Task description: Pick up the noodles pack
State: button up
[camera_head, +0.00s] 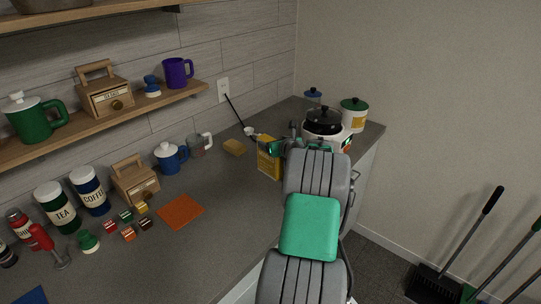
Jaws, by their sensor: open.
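The noodles pack appears to be the upright yellow box (266,165) on the grey counter, left of my arm. Its print is too small to read. My gripper (267,144) is at the top of the yellow box, reaching in from the right. It is open. My forearm hides the right side of the box, and I cannot tell whether the fingers are around the box or touching it.
A rice-cooker-like pot with a black lid (323,121) stands behind my arm, with a green-lidded canister (354,114) beside it. The counter's middle (225,195) is clear.

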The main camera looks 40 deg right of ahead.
jog(key=shift+w, duration=0.2)
jog(key=shift+s, duration=0.1)
jog(key=shift+c, duration=0.2)
jog(key=shift+f, duration=0.1)
grip_shut()
dwell(0.3)
dwell(0.4)
